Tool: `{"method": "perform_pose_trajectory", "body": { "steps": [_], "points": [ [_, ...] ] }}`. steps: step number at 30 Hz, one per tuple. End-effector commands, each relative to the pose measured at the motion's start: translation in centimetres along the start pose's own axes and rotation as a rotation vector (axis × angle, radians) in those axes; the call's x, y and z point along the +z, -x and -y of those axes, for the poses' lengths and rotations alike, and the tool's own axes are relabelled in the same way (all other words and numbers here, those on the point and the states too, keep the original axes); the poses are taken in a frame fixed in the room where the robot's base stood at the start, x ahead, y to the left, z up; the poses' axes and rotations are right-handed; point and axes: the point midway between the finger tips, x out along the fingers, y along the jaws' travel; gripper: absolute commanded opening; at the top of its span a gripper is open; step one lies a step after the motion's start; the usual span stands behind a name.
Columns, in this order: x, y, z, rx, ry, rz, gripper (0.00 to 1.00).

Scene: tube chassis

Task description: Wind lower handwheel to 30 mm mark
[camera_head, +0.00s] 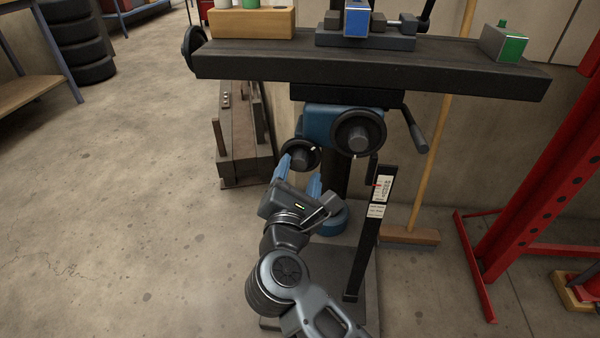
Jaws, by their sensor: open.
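The lower handwheel (301,155) is a dark wheel with a pale hub mark, on the lower left of the blue knee under the table. A larger dark handwheel (359,133) sits above and to its right. My gripper (299,168) is open, its two blue fingers pointing up at the lower handwheel. The left finger overlaps the wheel's left edge in the picture; I cannot tell whether it touches. A white scale (383,190) with a small red pointer stands on a black post to the right. Its numbers are too small to read.
The long dark machine table (370,68) overhangs the wheels and carries a vise and blocks. A crank handle (415,135) hangs at right. A broom (410,235) and red frame (520,190) stand further right.

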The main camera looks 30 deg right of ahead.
Motion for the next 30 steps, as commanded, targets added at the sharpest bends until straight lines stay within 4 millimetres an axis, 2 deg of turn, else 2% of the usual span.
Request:
{"method": "perform_pose_trajectory", "body": {
  "steps": [9, 13, 18, 30],
  "points": [
    [0.1, 5.0, 0.1, -0.002, 0.002, -0.002, 0.6],
    [0.0, 6.5, 0.2, -0.003, 0.001, -0.001, 0.6],
    [0.1, 7.1, 0.2, -0.004, 0.0, 0.001, 0.6],
    [0.0, 7.1, 0.2, -0.004, 0.001, 0.001, 0.6]
  ]
}}
